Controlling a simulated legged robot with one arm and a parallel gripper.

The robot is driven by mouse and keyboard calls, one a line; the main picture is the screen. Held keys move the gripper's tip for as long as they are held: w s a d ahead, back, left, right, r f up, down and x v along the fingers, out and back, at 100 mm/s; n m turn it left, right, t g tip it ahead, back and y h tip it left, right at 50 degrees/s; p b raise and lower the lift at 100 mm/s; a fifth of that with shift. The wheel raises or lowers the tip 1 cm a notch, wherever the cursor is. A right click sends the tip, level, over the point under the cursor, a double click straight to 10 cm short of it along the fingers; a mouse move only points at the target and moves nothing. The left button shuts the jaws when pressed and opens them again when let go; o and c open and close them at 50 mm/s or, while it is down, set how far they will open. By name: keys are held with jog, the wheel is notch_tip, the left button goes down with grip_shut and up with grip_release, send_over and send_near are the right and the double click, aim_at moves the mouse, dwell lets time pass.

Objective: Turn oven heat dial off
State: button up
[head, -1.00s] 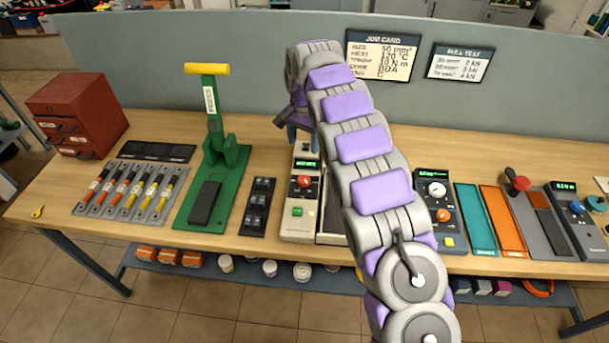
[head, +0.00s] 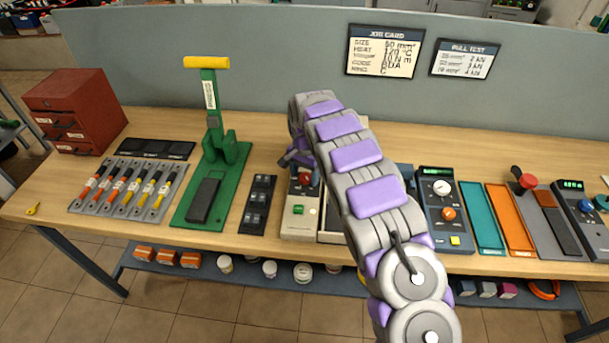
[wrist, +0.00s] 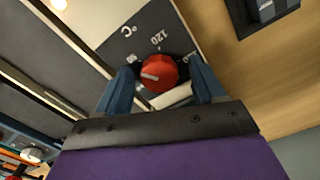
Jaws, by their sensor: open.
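The oven heat dial (wrist: 159,73) is a red round knob with a pale pointer mark, on a dark panel marked °C with 120 and other partly hidden numbers. Its pointer is toward the left in the wrist view. My gripper (wrist: 161,88) is open, with one blue finger on each side of the dial. I cannot tell whether the fingers touch it. In the head view the red dial (head: 305,178) shows on the pale oven unit (head: 299,224), partly behind my gripper (head: 300,165). A green button (head: 298,209) is below the dial. The oven's display is hidden by my arm.
A black switch block (head: 257,205) and a green press (head: 210,180) stand left of the oven. A dark unit with white and orange dials (head: 447,210) stands to the right. The job card (head: 384,52) hangs on the back panel.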

jog(key=c, duration=1.1)
jog(key=shift+o, duration=0.2)
jog(key=shift+r+n+p, duration=0.1)
jog(key=shift+n+p, duration=0.2)
jog(key=n+p, duration=0.2)
jog(key=shift+r+n+p, duration=0.2)
jog(key=shift+n+p, duration=0.1)
jog(key=shift+p, duration=0.05)
jog(key=n+p, duration=0.2)
jog(key=shift+n, duration=0.3)
jog(key=n+p, duration=0.3)
jog(key=n, duration=0.1)
jog(key=shift+w+d, duration=0.1)
jog(key=shift+f+n+p, duration=0.15)
jog(key=shift+n+p, duration=1.15)
jog(key=shift+n, duration=0.7)
